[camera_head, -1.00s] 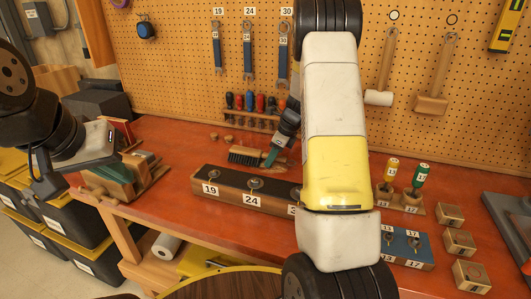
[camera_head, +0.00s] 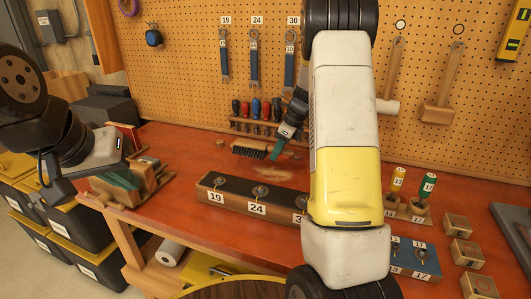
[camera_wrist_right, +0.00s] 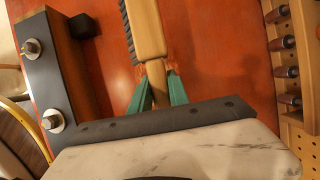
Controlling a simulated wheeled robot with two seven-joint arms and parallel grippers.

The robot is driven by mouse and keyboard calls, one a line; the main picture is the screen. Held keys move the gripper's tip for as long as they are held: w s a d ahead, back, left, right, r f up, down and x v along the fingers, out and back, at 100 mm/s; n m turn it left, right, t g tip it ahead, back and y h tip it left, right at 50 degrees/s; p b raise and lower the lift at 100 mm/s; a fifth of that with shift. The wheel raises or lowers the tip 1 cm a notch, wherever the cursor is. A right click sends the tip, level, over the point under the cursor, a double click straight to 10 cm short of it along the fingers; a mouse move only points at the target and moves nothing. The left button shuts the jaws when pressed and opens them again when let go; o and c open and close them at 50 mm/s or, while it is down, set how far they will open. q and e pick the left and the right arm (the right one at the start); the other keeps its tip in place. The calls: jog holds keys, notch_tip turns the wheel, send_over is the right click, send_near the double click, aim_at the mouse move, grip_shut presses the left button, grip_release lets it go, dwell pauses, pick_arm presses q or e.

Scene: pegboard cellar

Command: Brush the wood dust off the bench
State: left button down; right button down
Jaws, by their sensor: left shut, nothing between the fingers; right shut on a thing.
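A wooden hand brush with dark bristles (camera_head: 250,149) is held low at the bench top, towards the pegboard. My right gripper (camera_head: 279,147) is shut on its handle. In the right wrist view the brush's wooden body (camera_wrist_right: 147,30) shows beyond the teal fingers (camera_wrist_right: 160,92), bristles on the left side. A pale patch of wood dust (camera_head: 268,173) lies on the red-brown bench (camera_head: 185,145), between the brush and the bolt block. My left gripper (camera_head: 126,181) is shut and empty at the bench's left end, by a wooden holder.
The dark bolt block marked 19 and 24 (camera_head: 236,207) stands in front of the dust. A screwdriver rack (camera_head: 257,127) stands behind, below hanging wrenches. A blue block (camera_head: 416,262), numbered drivers and small wooden blocks are at right. My right arm hides part of the bench.

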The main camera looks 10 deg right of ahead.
jog(key=shift+r, duration=0.25)
jog(key=shift+r, duration=1.35)
jog(key=shift+a, duration=0.1)
